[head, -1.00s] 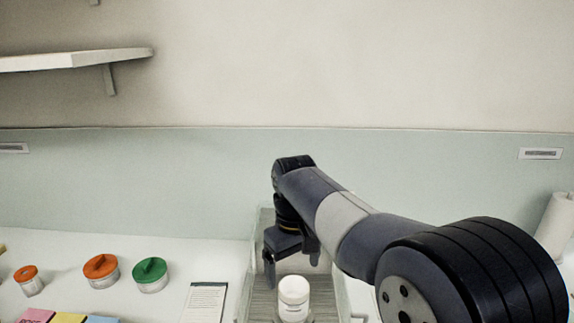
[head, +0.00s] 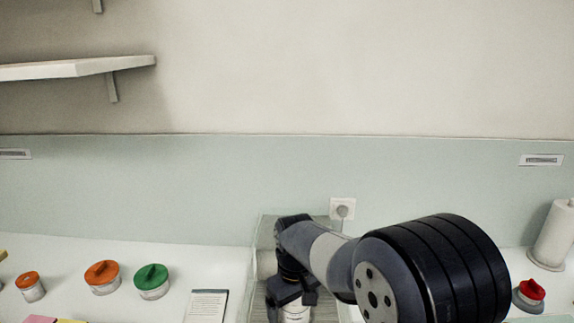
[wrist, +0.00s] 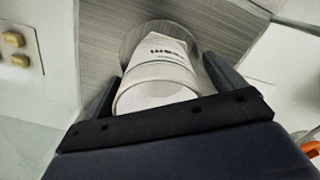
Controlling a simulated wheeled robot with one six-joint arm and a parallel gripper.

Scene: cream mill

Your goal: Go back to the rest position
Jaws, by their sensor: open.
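My gripper (head: 293,304) points down at the clear-walled box near the bottom middle of the head view. In the wrist view my gripper (wrist: 160,72) is open, with one finger on each side of a white jar (wrist: 162,82) with a printed label. I cannot tell whether the fingers touch it. In the head view the white jar (head: 296,314) shows only partly below my gripper. The jar stands inside the clear-walled box (head: 263,235), over a grey lined floor.
An orange-lidded jar (head: 102,275), a green-lidded jar (head: 151,279) and a smaller orange-lidded jar (head: 30,285) stand left. A card (head: 207,305) lies beside the box. A red-topped container (head: 530,292) and paper roll (head: 556,235) stand right. A shelf (head: 80,68) hangs upper left.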

